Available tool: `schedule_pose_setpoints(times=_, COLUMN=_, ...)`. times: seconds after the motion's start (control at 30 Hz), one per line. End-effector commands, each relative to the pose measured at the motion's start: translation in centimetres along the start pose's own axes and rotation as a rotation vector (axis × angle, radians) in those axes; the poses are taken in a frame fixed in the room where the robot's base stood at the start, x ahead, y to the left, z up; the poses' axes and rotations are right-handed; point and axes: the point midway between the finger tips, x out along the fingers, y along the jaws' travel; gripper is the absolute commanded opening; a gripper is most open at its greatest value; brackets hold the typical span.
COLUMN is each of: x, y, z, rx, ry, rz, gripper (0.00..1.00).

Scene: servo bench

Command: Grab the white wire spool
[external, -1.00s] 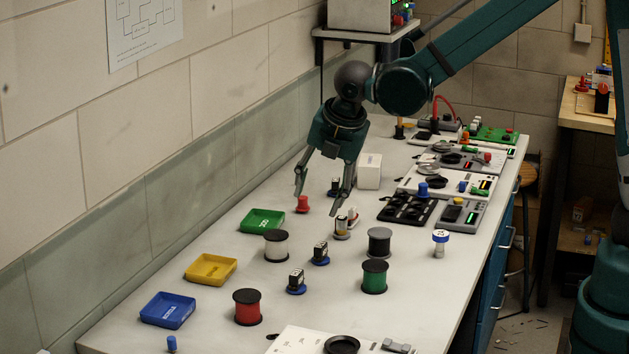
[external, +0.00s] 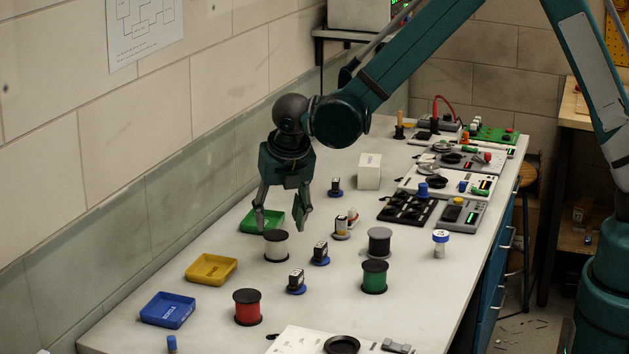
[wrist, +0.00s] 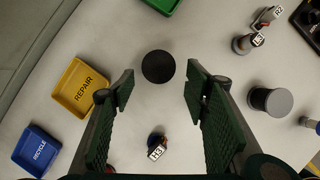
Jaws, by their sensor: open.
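The white wire spool (external: 276,247) stands upright on the bench, with a pale winding between black flanges. In the wrist view only its round black top (wrist: 158,66) shows, just ahead of the space between the fingertips. My gripper (external: 280,226) points down, open and empty, with its fingertips close above the spool in the external view. In the wrist view the fingers of my gripper (wrist: 159,85) are spread to the left and right of the spool's top. I cannot tell whether either finger touches it.
The green tray (external: 254,226) sits behind my gripper, partly hidden. Yellow (external: 211,270) and blue (external: 168,309) trays lie to the left. Red (external: 248,307), green (external: 374,276) and grey (external: 379,242) spools and small labelled servos (external: 319,253) stand around.

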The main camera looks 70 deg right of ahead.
Motion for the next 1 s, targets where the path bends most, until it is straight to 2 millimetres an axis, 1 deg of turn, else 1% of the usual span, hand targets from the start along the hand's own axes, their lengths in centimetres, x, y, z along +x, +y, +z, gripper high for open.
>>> schedule_pose_setpoints(times=0.4, x=0.2, y=0.0, z=0.0, rx=-0.004, ry=0.000, rz=-0.001, gripper=0.46)
schedule_pose_setpoints(times=0.8, x=2.5, y=0.0, z=0.0, rx=-0.002, ry=0.000, rz=-0.001, gripper=0.46)
schedule_pose_setpoints(times=1.0, x=2.7, y=0.0, z=0.0, rx=-0.003, ry=0.000, rz=0.000, gripper=0.46)
